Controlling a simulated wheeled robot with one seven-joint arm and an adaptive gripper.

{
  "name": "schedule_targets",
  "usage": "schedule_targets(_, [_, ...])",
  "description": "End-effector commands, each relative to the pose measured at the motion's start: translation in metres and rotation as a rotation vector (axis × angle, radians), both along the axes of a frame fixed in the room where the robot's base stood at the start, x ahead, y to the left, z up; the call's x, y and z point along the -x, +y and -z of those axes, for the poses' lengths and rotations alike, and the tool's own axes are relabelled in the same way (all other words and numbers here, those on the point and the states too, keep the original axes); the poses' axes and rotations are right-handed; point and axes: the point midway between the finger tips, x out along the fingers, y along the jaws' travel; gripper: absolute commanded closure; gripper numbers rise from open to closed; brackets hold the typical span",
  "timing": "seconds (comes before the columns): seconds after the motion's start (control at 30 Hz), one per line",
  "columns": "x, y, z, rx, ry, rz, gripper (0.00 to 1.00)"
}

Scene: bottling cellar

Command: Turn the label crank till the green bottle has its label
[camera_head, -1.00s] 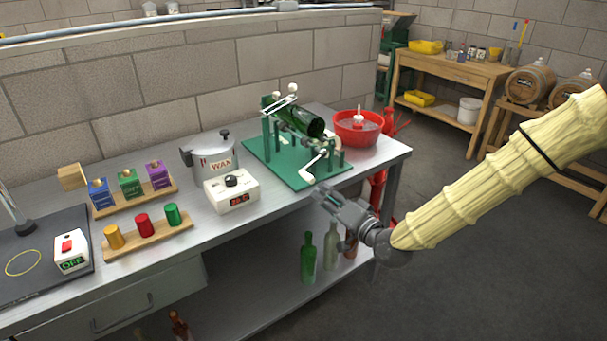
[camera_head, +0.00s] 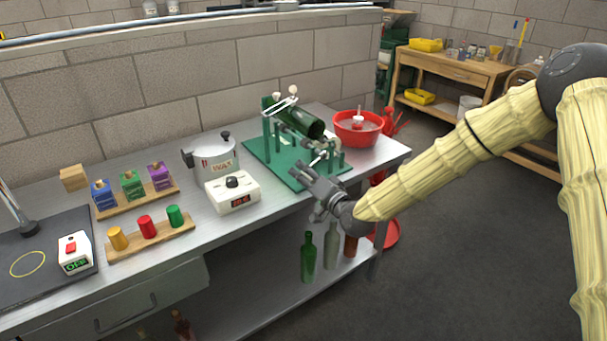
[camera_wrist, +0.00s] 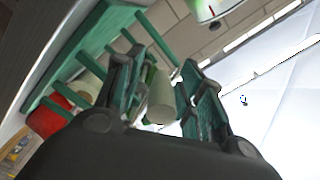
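The green bottle (camera_head: 300,121) lies tilted on the green labelling machine (camera_head: 262,152), under its white rollers; I see no label on the part that shows. The white crank (camera_head: 322,157) is at the machine's front right, its lower end mostly hidden behind my gripper (camera_head: 305,171). In the wrist view the cream crank handle (camera_wrist: 161,98) stands between the two fingers of my gripper (camera_wrist: 165,85). The fingers are apart, with a narrow gap showing beside the handle; whether either touches it is unclear.
A red bowl (camera_head: 350,124) stands just right of the machine. A white control box (camera_head: 232,192) and the wax pot (camera_head: 213,160) stand to its left. Bottles (camera_head: 308,258) stand on the shelf below. The floor on the right is clear.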

Motion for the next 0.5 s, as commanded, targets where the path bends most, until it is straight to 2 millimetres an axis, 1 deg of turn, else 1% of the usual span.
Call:
schedule_targets(0.3, [-0.0015,0.0013,0.0003,0.000,0.000,0.000,0.61])
schedule_targets(0.37, [-0.0014,0.0013,0.0002,0.000,0.000,-0.001,0.72])
schedule_targets(0.5, [-0.0014,0.0013,0.0002,0.000,0.000,-0.001,0.98])
